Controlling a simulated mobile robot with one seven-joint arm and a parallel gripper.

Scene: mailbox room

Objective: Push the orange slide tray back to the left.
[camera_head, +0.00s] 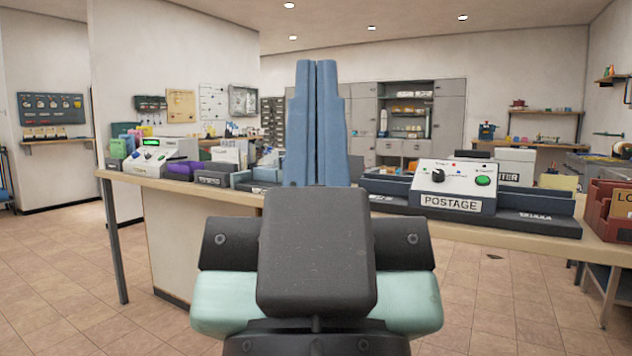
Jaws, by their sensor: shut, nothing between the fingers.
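My gripper (317,64) stands upright in the middle of the head view, with its two blue fingers pressed together and nothing between them. It hides the middle part of the long counter (540,212). I cannot make out an orange slide tray for certain. A reddish-brown box (598,208) with a label starting "LO" sits at the counter's right end, cut off by the picture edge. I cannot tell whether it has a sliding part.
A postage machine (455,186) with a knob and green button stands on the counter right of my gripper. A green-display machine (158,150) and several small boxes stand on the left. Grey cabinets (450,110) line the back wall. Tiled floor (490,300) shows below the counter.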

